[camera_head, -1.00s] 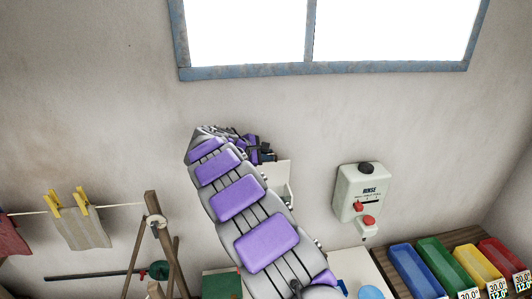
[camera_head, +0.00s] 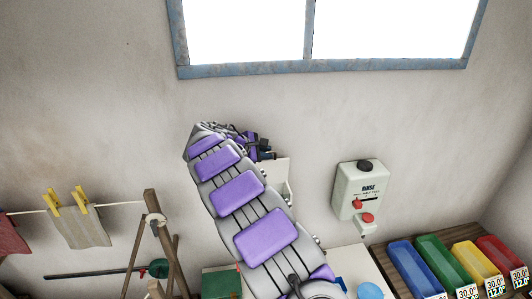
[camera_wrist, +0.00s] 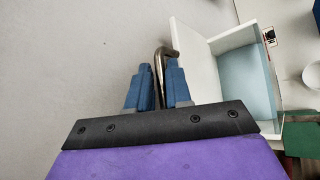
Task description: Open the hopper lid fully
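The hopper (camera_wrist: 272,66) is a white box with a pale blue inside, at the right of the wrist view. Its lid (camera_wrist: 192,60) is a white panel standing away from the opening, so the inside shows. A bent metal handle (camera_wrist: 161,58) projects from the lid's left side. My gripper (camera_wrist: 160,88) has its two blue fingers close on either side of this handle and appears shut on it. In the head view, the white lid (camera_head: 278,172) shows just right of my arm's end. My arm hides most of the hopper and gripper there.
Coloured bins (camera_head: 415,268) stand at lower right. A wooden stand (camera_head: 155,230) and a cloth (camera_head: 80,230) on a line are at left. A window (camera_head: 320,68) is above.

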